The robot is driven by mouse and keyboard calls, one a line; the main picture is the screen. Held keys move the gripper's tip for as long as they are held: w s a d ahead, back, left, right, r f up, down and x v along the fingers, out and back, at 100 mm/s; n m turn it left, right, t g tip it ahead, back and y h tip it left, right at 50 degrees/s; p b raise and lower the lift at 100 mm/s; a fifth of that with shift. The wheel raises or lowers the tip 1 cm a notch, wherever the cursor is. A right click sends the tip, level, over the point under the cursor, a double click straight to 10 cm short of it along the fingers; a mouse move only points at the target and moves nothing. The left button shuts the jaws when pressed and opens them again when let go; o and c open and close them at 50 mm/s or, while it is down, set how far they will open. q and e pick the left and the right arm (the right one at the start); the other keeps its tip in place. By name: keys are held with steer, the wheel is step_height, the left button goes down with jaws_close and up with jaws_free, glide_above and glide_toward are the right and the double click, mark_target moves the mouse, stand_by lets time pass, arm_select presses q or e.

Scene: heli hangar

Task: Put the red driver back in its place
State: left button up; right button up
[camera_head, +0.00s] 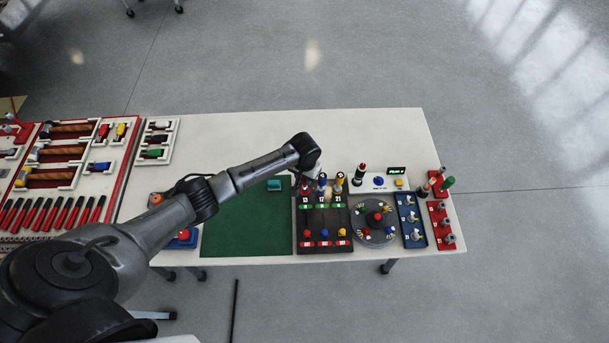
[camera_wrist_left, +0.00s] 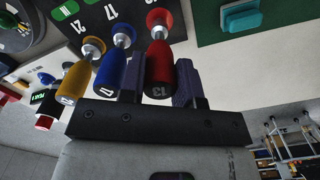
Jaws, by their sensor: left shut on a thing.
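My left gripper (camera_wrist_left: 158,82) is shut on the red driver (camera_wrist_left: 160,60), whose handle end is marked 13, with a dark finger on each side. Its metal shank points at the black rack, at the slot labelled 13; I cannot tell whether it is fully seated. The blue driver (camera_wrist_left: 110,70) and the yellow driver (camera_wrist_left: 80,80) stand in the row beside it, close to one finger. In the head view the gripper (camera_head: 305,178) is over the left end of the black rack (camera_head: 325,218) and mostly hides the red driver. My right gripper is not in view.
A green mat (camera_head: 245,230) with a teal block (camera_head: 274,185) lies left of the rack. A round turntable (camera_head: 375,236), a blue tray (camera_head: 410,232) and red trays (camera_head: 443,240) stand to the right. A black-and-red driver (camera_head: 359,175) stands behind. The white table's middle back is clear.

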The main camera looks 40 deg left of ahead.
arm_select(q)
steer(key=shift+f+b, duration=0.3)
steer(key=shift+f, duration=0.3)
stand_by(0.3)
steer(key=o, duration=1)
steer(key=shift+c, duration=0.2)
steer(key=shift+r, duration=0.1)
step_height(320, 180, up, 2)
steer(key=p, duration=0.2)
steer(key=shift+r+p, duration=0.1)
steer(key=shift+p, duration=0.3)
step_height(320, 180, up, 5)
steer(key=p, duration=0.6)
steer(key=shift+r, duration=0.1)
